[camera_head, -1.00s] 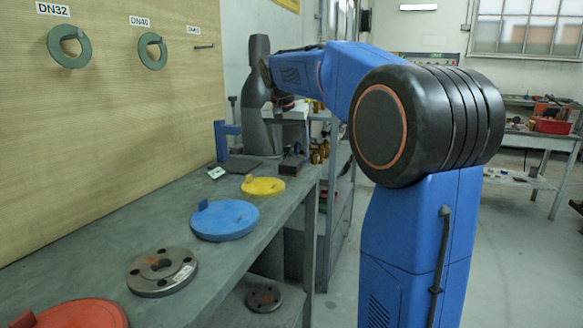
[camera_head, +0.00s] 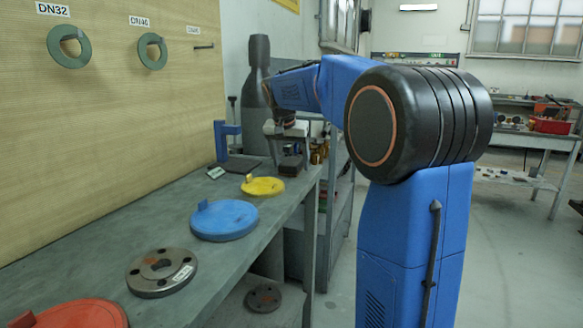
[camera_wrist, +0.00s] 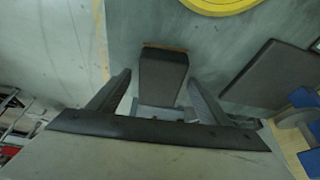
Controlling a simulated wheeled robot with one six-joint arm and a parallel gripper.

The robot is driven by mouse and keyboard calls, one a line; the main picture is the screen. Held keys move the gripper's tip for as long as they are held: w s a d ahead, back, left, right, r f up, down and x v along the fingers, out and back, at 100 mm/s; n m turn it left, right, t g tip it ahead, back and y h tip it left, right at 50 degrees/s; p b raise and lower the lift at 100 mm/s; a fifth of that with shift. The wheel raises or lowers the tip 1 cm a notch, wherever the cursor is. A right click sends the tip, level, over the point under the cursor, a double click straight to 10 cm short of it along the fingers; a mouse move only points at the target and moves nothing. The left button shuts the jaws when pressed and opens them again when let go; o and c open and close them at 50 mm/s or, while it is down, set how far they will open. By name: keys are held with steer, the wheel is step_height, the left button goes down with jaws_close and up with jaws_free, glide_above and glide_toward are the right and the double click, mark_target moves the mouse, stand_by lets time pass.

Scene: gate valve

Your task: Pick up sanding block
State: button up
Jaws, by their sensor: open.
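The sanding block is a dark grey block with a thin tan edge. In the wrist view, the sanding block (camera_wrist: 163,76) lies on the bench between and just beyond the finger tips. In the head view, the sanding block (camera_head: 290,167) sits near the far right edge of the bench. My gripper (camera_wrist: 158,88) is open, with one finger on each side of the block and nothing held.
A yellow disc (camera_head: 263,186), a blue disc (camera_head: 224,220) and a steel flange (camera_head: 162,273) lie nearer on the bench. A blue stand (camera_head: 221,142) is left of the block. A dark flat pad (camera_wrist: 270,75) lies right of the block in the wrist view.

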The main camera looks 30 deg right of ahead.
mark_target(291, 161)
steer(key=shift+f, duration=0.15)
steer(key=shift+c, duration=0.4)
steer(key=c, duration=1.1)
steer(key=shift+c, duration=0.2)
step_height(291, 161, up, 10)
steer(key=shift+r, duration=0.2)
